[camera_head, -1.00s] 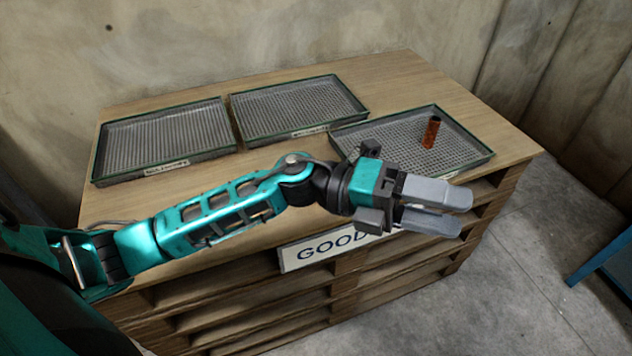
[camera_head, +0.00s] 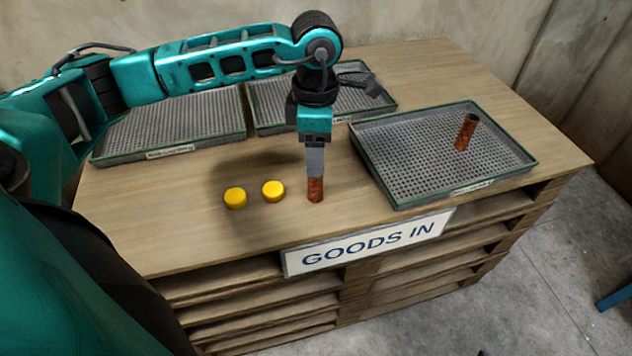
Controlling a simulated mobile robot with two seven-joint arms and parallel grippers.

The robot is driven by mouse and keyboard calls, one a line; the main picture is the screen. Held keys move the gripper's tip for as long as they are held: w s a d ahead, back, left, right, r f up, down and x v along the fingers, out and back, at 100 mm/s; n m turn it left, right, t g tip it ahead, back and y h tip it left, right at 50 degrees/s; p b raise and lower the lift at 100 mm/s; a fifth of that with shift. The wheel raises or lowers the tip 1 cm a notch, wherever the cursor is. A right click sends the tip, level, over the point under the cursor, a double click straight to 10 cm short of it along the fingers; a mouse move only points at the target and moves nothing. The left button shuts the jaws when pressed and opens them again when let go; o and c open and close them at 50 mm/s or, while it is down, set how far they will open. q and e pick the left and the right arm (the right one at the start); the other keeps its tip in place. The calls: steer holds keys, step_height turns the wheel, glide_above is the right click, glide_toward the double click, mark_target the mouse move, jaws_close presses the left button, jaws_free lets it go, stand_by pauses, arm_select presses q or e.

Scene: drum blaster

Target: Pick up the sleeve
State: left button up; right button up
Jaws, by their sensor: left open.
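A reddish-brown sleeve (camera_head: 315,190) stands upright on the bare wood of the table, left of the right-hand tray. My left gripper (camera_head: 315,173) points straight down over it, with its fingers at the sleeve's upper part. The fingers are open, but they line up in this view, so the gap between them is hidden. They cover the sleeve's top, and I cannot tell whether they touch it. My right gripper is not in view.
Two yellow round caps (camera_head: 235,198) (camera_head: 273,190) sit on the table left of the sleeve. Two more mesh trays, left (camera_head: 170,130) and middle (camera_head: 268,105), lie behind, partly under my arm. A "GOODS IN" sign (camera_head: 368,243) hangs at the front edge.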

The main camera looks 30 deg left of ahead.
mark_target(316, 179)
arm_select(q)
step_height(316, 179, down, 8)
steer(key=shift+s+d+r, duration=0.1)
steer(key=shift+d+r, duration=0.05)
steer(key=shift+r, duration=0.1)
steer(key=shift+c, duration=0.2)
steer(key=shift+r, duration=0.1)
jaws_close()
stand_by(0.3)
